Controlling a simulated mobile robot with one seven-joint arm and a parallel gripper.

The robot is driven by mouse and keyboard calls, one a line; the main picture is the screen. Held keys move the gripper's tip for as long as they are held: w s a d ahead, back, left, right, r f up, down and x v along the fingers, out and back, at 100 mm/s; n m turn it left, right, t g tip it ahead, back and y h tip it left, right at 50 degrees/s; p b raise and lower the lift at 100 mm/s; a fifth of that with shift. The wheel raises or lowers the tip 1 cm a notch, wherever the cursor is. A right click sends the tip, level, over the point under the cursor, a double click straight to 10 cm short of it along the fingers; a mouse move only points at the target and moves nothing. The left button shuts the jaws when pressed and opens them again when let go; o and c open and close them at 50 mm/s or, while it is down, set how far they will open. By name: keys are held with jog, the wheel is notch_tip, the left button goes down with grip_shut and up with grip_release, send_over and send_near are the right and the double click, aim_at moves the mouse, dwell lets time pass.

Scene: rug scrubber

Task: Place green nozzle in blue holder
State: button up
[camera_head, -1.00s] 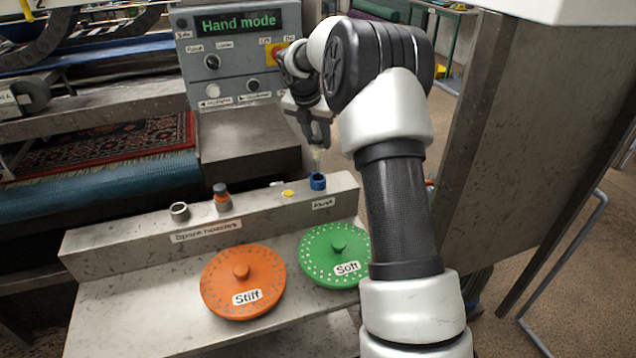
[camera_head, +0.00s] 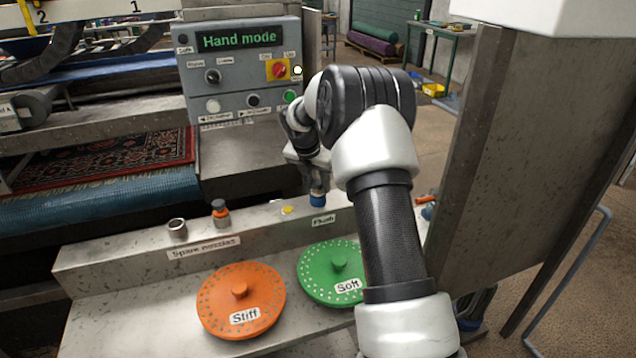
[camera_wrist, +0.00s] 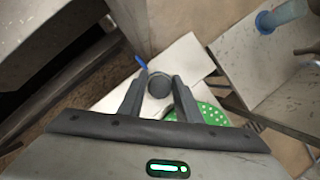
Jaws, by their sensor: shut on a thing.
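The blue holder (camera_head: 317,201) stands on the grey ledge above the "Flush" label. My gripper (camera_head: 316,184) is directly above it, very close, partly hidden by my wrist. In the wrist view my gripper (camera_wrist: 160,82) is shut on a small round piece with a dark grey top, the nozzle (camera_wrist: 158,86). Its green colour does not show. A bit of blue (camera_wrist: 140,62) shows just beyond the left fingertip. I cannot tell whether the nozzle's lower end is inside the holder or just above it.
An orange nozzle (camera_head: 220,213), a grey ring holder (camera_head: 178,228) and a yellow spot (camera_head: 288,210) are along the ledge (camera_head: 110,258). An orange "Stiff" disc (camera_head: 215,290) and green "Soft" disc (camera_head: 318,282) lie in front. A control panel (camera_head: 235,100) stands behind.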

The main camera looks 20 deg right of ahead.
jog(key=o, duration=1.1)
